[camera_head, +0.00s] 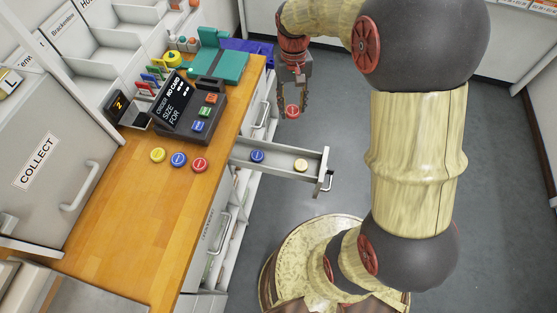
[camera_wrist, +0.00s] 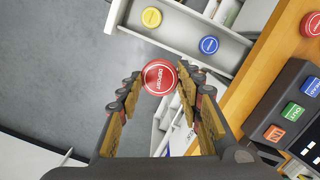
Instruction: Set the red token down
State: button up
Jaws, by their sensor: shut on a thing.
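My gripper (camera_head: 292,98) is shut on a red token (camera_head: 292,111) and holds it in the air to the right of the counter, beyond the open drawer. In the wrist view the red token (camera_wrist: 160,77) sits between the two fingertips (camera_wrist: 158,86), its labelled face toward the camera. Another red token (camera_head: 199,165) lies on the wooden counter (camera_head: 130,225), beside a blue token (camera_head: 179,159) and a yellow token (camera_head: 157,155).
An open drawer (camera_head: 322,168) juts from the counter's side, holding a blue token (camera_head: 257,156) and a pale yellow token (camera_head: 301,165). A dark order terminal (camera_head: 195,108) and a teal item (camera_head: 222,62) stand on the counter. The counter's near part is clear.

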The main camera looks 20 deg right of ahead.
jog(key=shift+m, duration=0.8)
jog(key=s, duration=0.3)
jog(key=s+f, duration=0.1)
jog(key=s, duration=0.6)
jog(key=shift+s+f, duration=0.25)
jog(key=shift+s, duration=0.1)
jog(key=shift+m, duration=0.7)
jog(key=s+f, duration=0.1)
jog(key=s, duration=0.1)
jog(key=s+a+f, duration=0.1)
jog(key=s+f, duration=0.1)
jog(key=s, duration=0.1)
jog(key=s+f, duration=0.1)
jog(key=s, duration=0.1)
jog(key=shift+s+a+f, duration=0.15)
jog(key=shift+s+a, duration=0.05)
jog(key=shift+s, duration=0.05)
jog(key=b, duration=0.5)
send_over(279, 162)
jog(key=f, duration=0.9)
jog(key=shift+s+d, duration=0.15)
jog(key=shift+s, duration=0.05)
jog(key=shift+w+f, duration=0.15)
jog(key=shift+f, duration=0.1)
jog(key=shift+w+f, duration=0.2)
jog(key=shift+f, duration=1.3)
jog(key=shift+f, duration=0.25)
